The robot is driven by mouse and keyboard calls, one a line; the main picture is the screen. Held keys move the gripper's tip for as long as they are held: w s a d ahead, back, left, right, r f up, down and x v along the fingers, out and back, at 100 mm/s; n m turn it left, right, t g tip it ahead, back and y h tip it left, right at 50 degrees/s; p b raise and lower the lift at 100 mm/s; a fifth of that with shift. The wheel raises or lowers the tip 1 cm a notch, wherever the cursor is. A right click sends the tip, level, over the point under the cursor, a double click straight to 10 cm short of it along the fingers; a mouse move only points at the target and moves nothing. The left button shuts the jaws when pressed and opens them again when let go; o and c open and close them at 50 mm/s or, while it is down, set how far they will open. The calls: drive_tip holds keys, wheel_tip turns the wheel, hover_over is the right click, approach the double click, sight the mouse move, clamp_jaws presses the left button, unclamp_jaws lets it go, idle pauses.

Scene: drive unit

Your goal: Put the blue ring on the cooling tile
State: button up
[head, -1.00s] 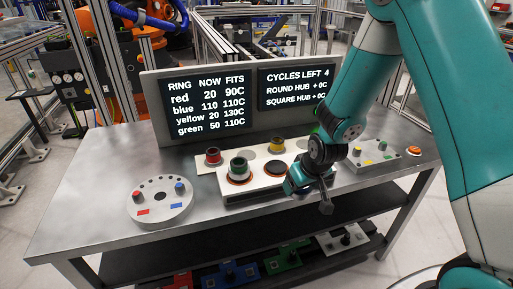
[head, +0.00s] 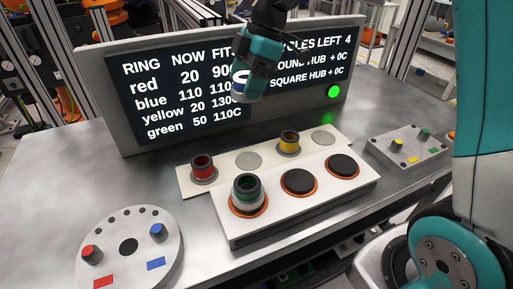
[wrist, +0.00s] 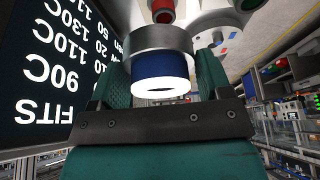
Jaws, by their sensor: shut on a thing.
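The blue ring (wrist: 160,75) sits between the jaws of my gripper in the wrist view; its lower end glows white around the opening. My gripper (head: 241,88) is shut on it, raised in front of the display, and the ring (head: 238,77) shows partly there. A pale flat strip (head: 221,170), apparently the cooling tile, lies behind the white heater block. It holds a red ring (head: 202,168), a yellow ring (head: 289,142) and two bare grey discs (head: 248,160). The held ring is well above the strip. The display lists blue now 110, fits 110C.
The white heater block (head: 300,208) has a green-and-grey ring (head: 248,191) on its left pad and two bare dark pads. A round plate (head: 128,262) with red and blue knobs stands front left. A button panel (head: 408,147) is at right. A green lamp (head: 334,92) is lit.

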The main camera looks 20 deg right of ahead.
sight(243, 162)
wheel_tip(243, 162, down, 19)
drive_tip(key=shift+r, duration=0.1)
idle(0.4)
drive_tip(key=o, duration=1.2)
drive_tip(key=v, duration=1.2)
drive_tip(key=s+a+r+m, duration=0.2)
drive_tip(key=s+a+m, duration=0.1)
drive_tip(key=s, duration=0.5)
drive_tip(key=s+a+r+m, duration=0.2)
drive_tip(key=s+a+m, duration=0.1)
drive_tip(key=s, duration=0.5)
drive_tip(key=s+a+r+m, duration=0.3)
drive_tip(key=s+m, duration=0.2)
drive_tip(key=s, duration=0.4)
drive_tip(key=shift+a, duration=0.15)
drive_tip(key=shift+w, duration=0.1)
